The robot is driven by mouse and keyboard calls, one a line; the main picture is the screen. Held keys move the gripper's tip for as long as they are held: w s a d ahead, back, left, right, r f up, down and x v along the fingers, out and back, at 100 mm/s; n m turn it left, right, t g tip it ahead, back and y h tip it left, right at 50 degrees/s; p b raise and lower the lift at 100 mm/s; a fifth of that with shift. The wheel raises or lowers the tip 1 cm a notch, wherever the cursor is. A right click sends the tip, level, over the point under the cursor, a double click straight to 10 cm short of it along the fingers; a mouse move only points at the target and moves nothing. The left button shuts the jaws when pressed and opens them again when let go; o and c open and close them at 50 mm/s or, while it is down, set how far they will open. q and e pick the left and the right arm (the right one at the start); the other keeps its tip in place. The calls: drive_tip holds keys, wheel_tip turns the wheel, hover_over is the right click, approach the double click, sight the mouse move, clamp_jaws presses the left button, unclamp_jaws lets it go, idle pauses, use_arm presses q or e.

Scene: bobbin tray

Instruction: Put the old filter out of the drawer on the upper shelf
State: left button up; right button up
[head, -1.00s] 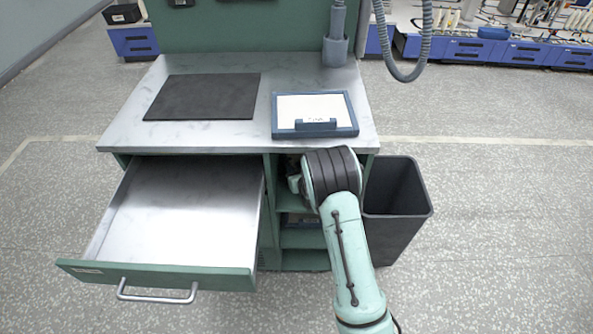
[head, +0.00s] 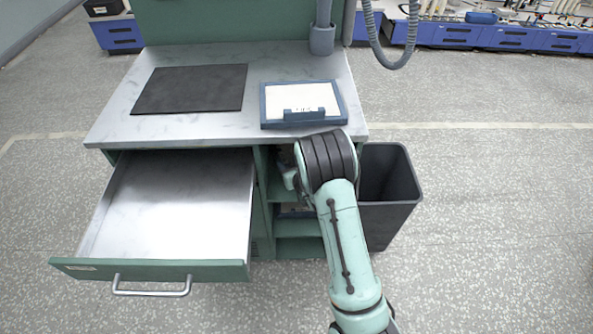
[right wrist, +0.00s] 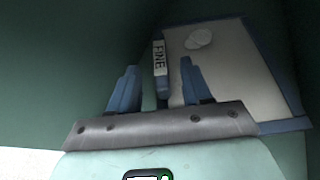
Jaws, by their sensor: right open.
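The drawer (head: 225,268) is pulled out, and its visible floor is bare. My right gripper (right wrist: 158,72) is open inside the shelf opening under the worktop; my wrist hides it in the head view. In the right wrist view, a blue-framed filter (right wrist: 245,75) with a pale, spotted face lies ahead of it. The filter's upright tab (right wrist: 160,58), labelled FINE, stands between the two fingers, with gaps on both sides. Another filter (head: 303,103) with a white face and blue frame lies on the worktop. My left gripper is not in view.
The metal worktop (head: 190,125) bears a dark mat (head: 190,88) at left. A lower shelf holds a partly hidden framed thing (head: 297,211). A dark bin (head: 387,195) stands right of the cabinet, close to my arm. A grey hose (head: 395,55) hangs at the back.

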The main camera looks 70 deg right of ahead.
drive_tip(key=p+v, duration=0.1)
drive_tip(key=v, duration=0.7)
drive_tip(key=shift+r, duration=0.1)
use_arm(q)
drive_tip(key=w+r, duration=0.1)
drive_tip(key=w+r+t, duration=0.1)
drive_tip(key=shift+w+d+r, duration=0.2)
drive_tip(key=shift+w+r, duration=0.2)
